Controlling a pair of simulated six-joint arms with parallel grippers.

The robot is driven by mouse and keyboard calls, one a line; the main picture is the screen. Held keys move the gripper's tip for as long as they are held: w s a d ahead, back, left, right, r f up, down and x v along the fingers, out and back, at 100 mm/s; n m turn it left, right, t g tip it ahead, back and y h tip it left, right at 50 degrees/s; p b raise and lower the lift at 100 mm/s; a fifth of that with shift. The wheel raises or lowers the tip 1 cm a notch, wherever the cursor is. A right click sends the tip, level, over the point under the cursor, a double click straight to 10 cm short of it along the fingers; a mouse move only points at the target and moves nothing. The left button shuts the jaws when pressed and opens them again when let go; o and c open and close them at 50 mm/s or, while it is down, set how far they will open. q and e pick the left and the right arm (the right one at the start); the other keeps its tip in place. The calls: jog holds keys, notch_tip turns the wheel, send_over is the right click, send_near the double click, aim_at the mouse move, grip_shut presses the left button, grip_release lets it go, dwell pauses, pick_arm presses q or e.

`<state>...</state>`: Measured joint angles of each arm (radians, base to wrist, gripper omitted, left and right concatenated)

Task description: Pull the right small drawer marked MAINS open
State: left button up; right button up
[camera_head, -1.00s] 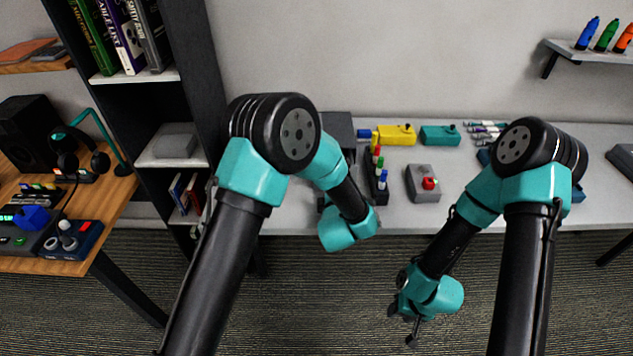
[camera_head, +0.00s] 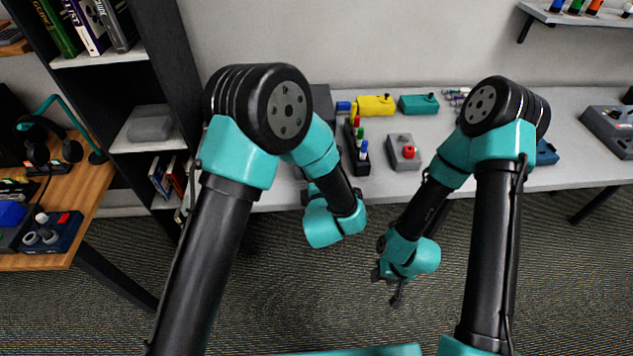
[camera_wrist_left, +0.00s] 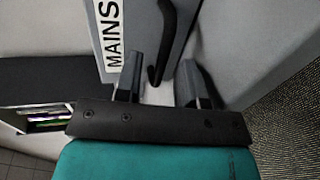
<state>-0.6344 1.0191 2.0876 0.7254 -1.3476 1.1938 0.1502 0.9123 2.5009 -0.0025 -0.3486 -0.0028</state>
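In the left wrist view, a grey drawer front (camera_wrist_left: 142,28) carries a white label (camera_wrist_left: 109,35) reading MAINS, seen turned on its side. A dark bar handle (camera_wrist_left: 164,45) stands out from it. My left gripper (camera_wrist_left: 162,88) is open, its two fingers apart with the handle's end between them; a gap shows on both sides of the handle. I cannot tell whether the drawer is out at all. In the head view my left arm hides this drawer and the left fingertips. My right gripper (camera_head: 396,296) hangs low in front of the bench, empty, its finger gap too small to read.
The grey bench (camera_head: 540,107) holds a yellow box (camera_head: 376,106), a teal box (camera_head: 419,104), a grey box with red button (camera_head: 403,152) and a marker rack (camera_head: 354,160). A dark shelf unit (camera_head: 172,60) stands left of my left arm. Floor before the bench is clear.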

pick_arm(q)
jog(key=shift+s, duration=0.1)
jog(key=v, duration=1.7)
jog(key=w+a+f+m+g+h, duration=0.1)
jog(key=w+a+f+m+g, duration=0.1)
jog(key=a+f+m+g, duration=0.35)
jog(key=w+a+f+m+g, duration=0.2)
jog(key=w+a+f, duration=0.1)
jog(key=a+f, duration=0.45)
jog(key=s+a+f+m+g+h, duration=0.3)
jog(key=s+a+f+m+g, duration=0.4)
jog(key=a, duration=0.6)
notch_tip(320, 180, down, 3)
jog(key=s+m, duration=0.2)
jog(key=shift+s+a+f, duration=0.2)
jog(key=shift+s+a, duration=0.1)
jog(key=shift+a, duration=0.1)
